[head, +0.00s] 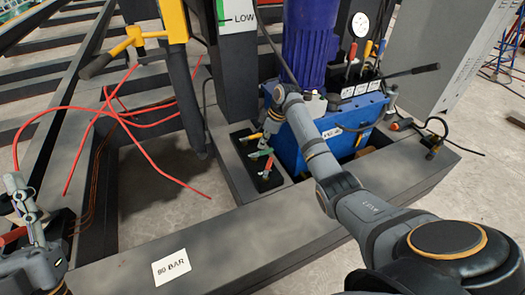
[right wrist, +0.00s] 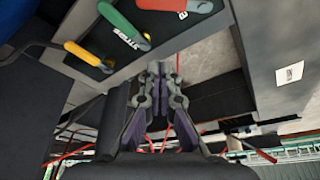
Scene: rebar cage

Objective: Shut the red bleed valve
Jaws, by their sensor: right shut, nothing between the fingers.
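The red bleed valve handle (head: 267,169) sits on a black valve block (head: 260,183) on the grey beam, beside a green handle (head: 261,154) and a yellow handle (head: 250,137). In the right wrist view the red handle (right wrist: 178,5) is at the top edge, partly cut off, with the green handle (right wrist: 122,24) and yellow handle (right wrist: 88,55) to its left. My right gripper (right wrist: 161,72) is shut and empty, apart from the handles. In the head view it (head: 269,126) is near the block, partly hidden by its wrist.
A blue pump unit (head: 305,150) with a purple motor (head: 309,45) and levers stands behind my right arm. A yellow post with a handle (head: 130,38) stands left of it. Red hoses (head: 150,122) loop over the beams. An "80 BAR" card (head: 171,266) lies on the front beam.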

